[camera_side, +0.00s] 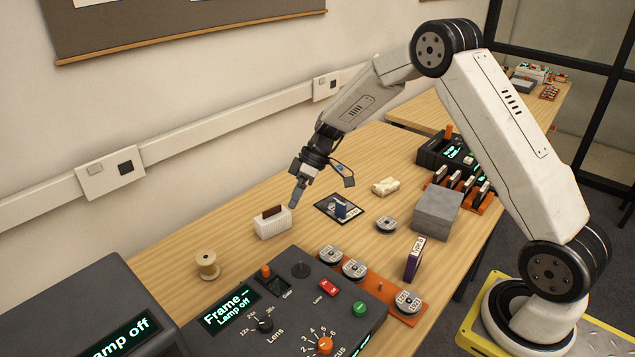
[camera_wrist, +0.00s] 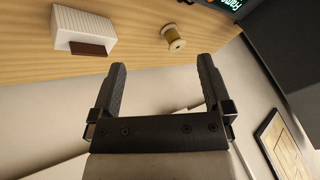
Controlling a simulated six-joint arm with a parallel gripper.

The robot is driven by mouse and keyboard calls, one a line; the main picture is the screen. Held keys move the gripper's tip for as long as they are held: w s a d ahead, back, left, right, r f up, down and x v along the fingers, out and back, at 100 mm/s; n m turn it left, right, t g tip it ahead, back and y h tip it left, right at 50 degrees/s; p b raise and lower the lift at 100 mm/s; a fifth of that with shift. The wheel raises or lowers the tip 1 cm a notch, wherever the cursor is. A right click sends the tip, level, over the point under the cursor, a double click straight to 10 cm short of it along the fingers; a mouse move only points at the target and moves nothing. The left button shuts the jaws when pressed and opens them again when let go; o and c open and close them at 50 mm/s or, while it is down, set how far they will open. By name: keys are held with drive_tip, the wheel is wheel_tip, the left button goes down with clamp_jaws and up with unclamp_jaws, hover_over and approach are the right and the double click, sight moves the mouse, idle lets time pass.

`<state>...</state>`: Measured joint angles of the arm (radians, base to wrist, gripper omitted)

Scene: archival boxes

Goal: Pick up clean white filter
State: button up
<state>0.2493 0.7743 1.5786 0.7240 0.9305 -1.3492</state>
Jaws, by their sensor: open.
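A white block with fine ridges and a brown strip (camera_side: 273,222) sits on the wooden table; I take it to be the white filter, though I cannot be certain. It also shows at the upper left of the wrist view (camera_wrist: 82,32), with the brown strip on its near side. My gripper (camera_side: 295,203) appears above and slightly behind the block in the side view, apart from it. In the wrist view my gripper (camera_wrist: 163,62) has its two fingers spread with nothing between them. The block lies beyond and to the left of the fingertips there.
A thread spool (camera_side: 207,264) stands left of the block. A dark control console (camera_side: 300,302) and an orange rack of reels (camera_side: 368,284) lie in front. A dark mat (camera_side: 326,206), a cream cloth (camera_side: 386,186) and a grey box (camera_side: 437,213) stand right.

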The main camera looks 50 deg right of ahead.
sight(272, 212)
drive_tip(key=w+d+f+n+t+y, duration=0.3)
drive_tip(key=w+d+n+y, duration=0.2)
drive_tip(key=w, duration=0.4)
drive_tip(key=shift+w+d+n, duration=0.25)
drive_tip(key=shift+w+n, duration=0.15)
drive_tip(key=shift+n, duration=0.4)
drive_tip(key=shift+f, duration=0.1)
drive_tip(key=shift+f, duration=2.85)
drive_tip(key=shift+f, duration=0.7)
drive_tip(key=shift+x, duration=2.45)
drive_tip(key=shift+a+r, duration=0.1)
drive_tip(key=c, duration=1.2)
